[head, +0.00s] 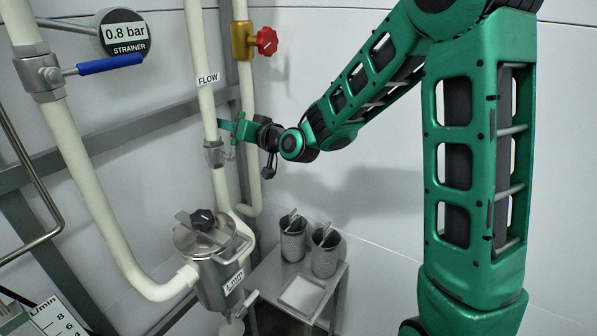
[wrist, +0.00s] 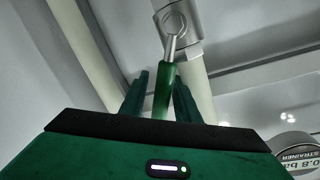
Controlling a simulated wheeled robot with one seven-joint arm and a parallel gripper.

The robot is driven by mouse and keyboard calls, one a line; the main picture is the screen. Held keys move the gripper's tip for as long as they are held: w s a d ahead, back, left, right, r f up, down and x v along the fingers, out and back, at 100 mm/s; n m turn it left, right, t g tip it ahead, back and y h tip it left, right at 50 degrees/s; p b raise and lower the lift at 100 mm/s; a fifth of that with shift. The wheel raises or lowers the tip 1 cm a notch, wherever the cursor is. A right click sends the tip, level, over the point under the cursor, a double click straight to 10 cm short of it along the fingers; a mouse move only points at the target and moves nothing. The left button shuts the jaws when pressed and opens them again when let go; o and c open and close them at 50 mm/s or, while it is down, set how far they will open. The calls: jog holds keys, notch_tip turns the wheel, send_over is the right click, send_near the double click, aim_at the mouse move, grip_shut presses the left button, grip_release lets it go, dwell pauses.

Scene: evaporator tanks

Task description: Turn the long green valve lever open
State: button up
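The long green valve lever (wrist: 164,92) shows in the wrist view, running on a metal stem from the silver valve body (wrist: 181,27) toward my gripper. In the head view the valve body (head: 214,153) sits on the cream pipe below the FLOW label. My gripper (head: 236,127) is at this valve in the head view, its fingers largely merging with the lever there. In the wrist view the fingers of my gripper (wrist: 160,78) stand on both sides of the lever. A gap shows on the left side; contact on the right side cannot be told.
A blue-handled valve (head: 108,65) and a pressure gauge (head: 123,34) are at left. A red knob (head: 266,41) sits on the pipe above my gripper. A steel strainer pot (head: 215,265) stands below. A small table (head: 325,295) holds two mesh baskets (head: 293,240).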

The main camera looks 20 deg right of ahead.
jog(key=w+d+f+m+g+y, duration=0.2)
jog(key=d+f+m, duration=0.1)
jog(key=f+m, duration=0.6)
jog(key=s+d+r+m, duration=0.1)
jog(key=s+d+r, duration=0.4)
jog(key=s, duration=0.4)
jog(key=s+d+f+n+g+h, duration=0.2)
jog(key=s+d, duration=0.4)
jog(key=s, duration=0.3)
jog(key=s+d+f+n+g+h, duration=0.3)
jog(key=s+d+f+g+h, duration=0.2)
jog(key=s+d+f, duration=0.1)
jog(key=shift+s+d+f+n+g, duration=0.35)
jog(key=shift+s+f, duration=0.4)
jog(key=shift+s, duration=0.65)
